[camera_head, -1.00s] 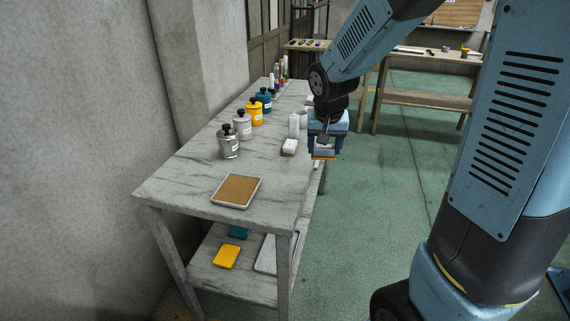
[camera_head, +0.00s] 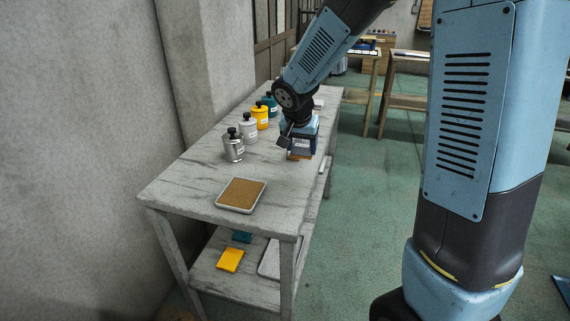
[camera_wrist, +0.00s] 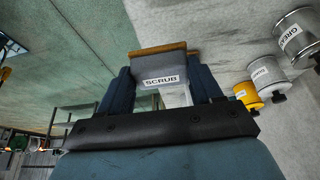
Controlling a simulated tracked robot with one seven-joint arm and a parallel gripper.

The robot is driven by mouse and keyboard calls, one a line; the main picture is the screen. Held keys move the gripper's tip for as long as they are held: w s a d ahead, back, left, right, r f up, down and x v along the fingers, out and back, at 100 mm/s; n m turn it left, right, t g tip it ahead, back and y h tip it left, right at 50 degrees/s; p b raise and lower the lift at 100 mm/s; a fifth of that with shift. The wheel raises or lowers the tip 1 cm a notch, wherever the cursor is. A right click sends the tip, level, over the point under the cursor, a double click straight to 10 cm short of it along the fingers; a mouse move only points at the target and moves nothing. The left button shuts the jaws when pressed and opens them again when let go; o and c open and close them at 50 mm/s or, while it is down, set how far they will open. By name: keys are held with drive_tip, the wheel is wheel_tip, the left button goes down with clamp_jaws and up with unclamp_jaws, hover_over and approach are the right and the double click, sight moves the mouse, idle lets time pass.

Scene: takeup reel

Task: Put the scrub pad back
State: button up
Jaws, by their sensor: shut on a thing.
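The scrub pad is a grey-white block with a tan bottom layer and a "SCRUB" label; it shows clearly in the wrist view (camera_wrist: 160,72). My gripper (camera_wrist: 160,80) is shut on it, a dark blue finger on either side. In the head view the gripper (camera_head: 301,147) is over the right side of the grey table (camera_head: 200,181), and the pad's tan bottom edge (camera_head: 298,157) shows beneath it. I cannot tell whether the pad touches the tabletop. A shallow white tray with a brown mat (camera_head: 241,194) lies at the table's near end.
A silver can (camera_head: 233,149), a light grey can (camera_head: 248,131), a yellow can (camera_head: 260,117) and a teal can stand along the wall side. Tabletop between tray and gripper is clear.

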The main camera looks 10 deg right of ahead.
drive_tip(key=w+a+f, duration=0.1)
drive_tip(key=f, duration=0.1)
drive_tip(key=w+a+f, duration=0.1)
drive_tip(key=w+f, duration=0.1)
drive_tip(key=w+a+f, duration=0.1)
drive_tip(key=w+f, duration=0.1)
drive_tip(key=shift+w+a+f, duration=0.1)
drive_tip(key=shift+a+f, duration=0.15)
drive_tip(key=shift+f, duration=0.05)
wheel_tip(320, 180, down, 3)
drive_tip(key=o, duration=1.3)
drive_tip(key=v, duration=1.2)
drive_tip(key=s+d+r+n, duration=0.2)
drive_tip(key=s+d+r, duration=0.9)
drive_tip(key=s+d+r+n, duration=0.1)
drive_tip(key=s, duration=0.4)
drive_tip(key=s+d+r+t+y, duration=0.1)
drive_tip(key=s+d, duration=0.1)
drive_tip(key=s, duration=0.4)
drive_tip(key=s+d+r+n, duration=0.1)
drive_tip(key=s+d, duration=0.1)
drive_tip(key=s, duration=0.4)
drive_tip(key=shift+d+r+n+y, duration=0.2)
drive_tip(key=shift+n+y, duration=0.1)
drive_tip(key=shift+y, duration=0.1)
